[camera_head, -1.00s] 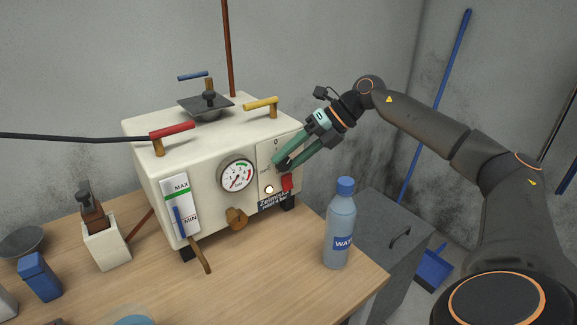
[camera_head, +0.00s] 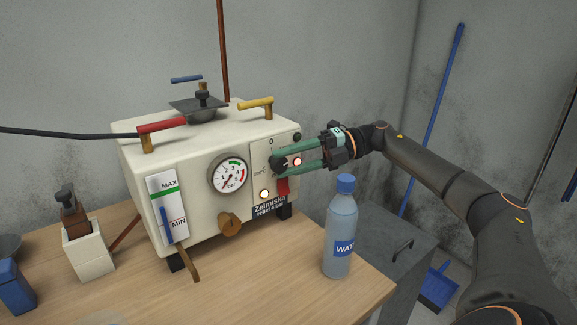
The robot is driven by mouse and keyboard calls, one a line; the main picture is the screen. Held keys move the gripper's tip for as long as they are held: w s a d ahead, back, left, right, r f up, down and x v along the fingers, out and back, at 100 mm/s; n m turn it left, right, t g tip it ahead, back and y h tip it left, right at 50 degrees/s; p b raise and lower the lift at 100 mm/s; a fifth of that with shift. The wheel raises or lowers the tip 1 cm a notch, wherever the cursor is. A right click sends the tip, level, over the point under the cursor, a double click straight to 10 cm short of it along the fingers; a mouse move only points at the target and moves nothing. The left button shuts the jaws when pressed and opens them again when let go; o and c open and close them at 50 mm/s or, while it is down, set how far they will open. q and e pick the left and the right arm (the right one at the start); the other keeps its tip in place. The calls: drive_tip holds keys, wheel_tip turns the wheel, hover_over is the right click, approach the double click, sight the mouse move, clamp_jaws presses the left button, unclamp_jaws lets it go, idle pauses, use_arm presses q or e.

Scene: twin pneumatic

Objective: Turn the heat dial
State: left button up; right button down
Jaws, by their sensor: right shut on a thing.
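The cream machine (camera_head: 190,205) stands on the wooden table. Its black heat dial (camera_head: 279,166) is on the right part of the front panel, below a "0" mark, and is partly covered by my fingers. My right gripper (camera_head: 284,166) comes in from the right, with its green fingers nearly level, and is shut on the heat dial. My left gripper is not in view.
A water bottle (camera_head: 341,232) stands upright on the table, below my right gripper. A red switch (camera_head: 282,186) sits just under the dial. A pressure gauge (camera_head: 230,176) and a glowing lamp (camera_head: 264,194) are to the left.

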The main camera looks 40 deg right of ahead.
idle(0.4)
drive_tip(key=shift+c, duration=2)
unclamp_jaws()
drive_tip(key=p+v, duration=0.1)
drive_tip(key=v, duration=1.1)
drive_tip(key=shift+s+d, duration=0.15)
drive_tip(key=shift+d, duration=0.05)
